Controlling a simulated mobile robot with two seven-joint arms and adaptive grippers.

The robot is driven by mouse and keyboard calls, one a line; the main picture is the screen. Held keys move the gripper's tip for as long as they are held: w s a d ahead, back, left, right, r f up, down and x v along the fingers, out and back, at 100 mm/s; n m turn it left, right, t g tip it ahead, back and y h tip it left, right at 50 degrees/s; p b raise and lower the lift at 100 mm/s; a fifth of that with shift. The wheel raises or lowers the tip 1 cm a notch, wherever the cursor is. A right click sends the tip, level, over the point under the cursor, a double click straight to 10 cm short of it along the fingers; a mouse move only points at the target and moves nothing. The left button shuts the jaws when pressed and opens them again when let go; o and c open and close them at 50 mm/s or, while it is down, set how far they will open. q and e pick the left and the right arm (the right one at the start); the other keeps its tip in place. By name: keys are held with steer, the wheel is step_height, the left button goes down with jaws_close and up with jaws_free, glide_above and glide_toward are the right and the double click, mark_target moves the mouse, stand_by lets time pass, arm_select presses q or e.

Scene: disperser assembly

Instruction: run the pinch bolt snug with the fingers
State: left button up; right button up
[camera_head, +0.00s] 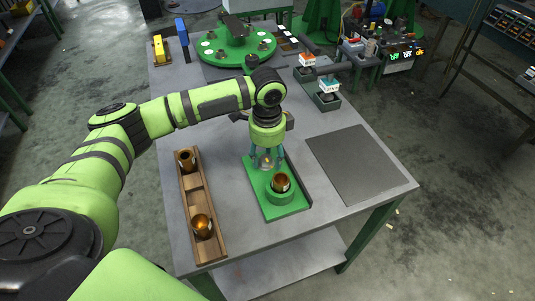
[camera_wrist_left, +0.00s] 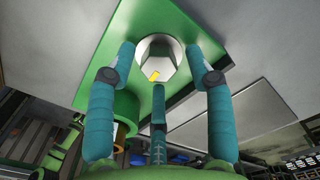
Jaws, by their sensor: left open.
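The pinch bolt (camera_wrist_left: 158,60) shows in the left wrist view as a silver hex head with a yellow mark, on the green fixture plate (camera_head: 287,210). My left gripper (camera_head: 267,163) points down over the back part of this plate. In the left wrist view its three teal fingers (camera_wrist_left: 160,80) are spread open around the bolt head, with visible gaps; I cannot tell whether any finger touches it. A copper-coloured cup (camera_head: 281,182) stands in the green round holder on the plate, just in front of the gripper. My right gripper is not in view.
A wooden tray (camera_head: 196,190) with two copper-coloured pieces lies left of the fixture. A dark flat mat (camera_head: 357,165) on the right is bare. A green round turntable (camera_head: 236,45) stands at the back, with small boxes (camera_head: 329,86) at the back right.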

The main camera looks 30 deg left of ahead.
arm_select(q)
jaws_close()
steer(key=shift+r, duration=0.1)
steer(key=m+p, duration=0.2)
steer(key=p, duration=0.1)
steer(key=shift+d+r, duration=0.1)
steer(key=shift+r, duration=0.1)
steer(key=shift+f+m+p, duration=0.2)
steer(key=shift+m+p, duration=0.25)
steer(key=shift+m, duration=0.05)
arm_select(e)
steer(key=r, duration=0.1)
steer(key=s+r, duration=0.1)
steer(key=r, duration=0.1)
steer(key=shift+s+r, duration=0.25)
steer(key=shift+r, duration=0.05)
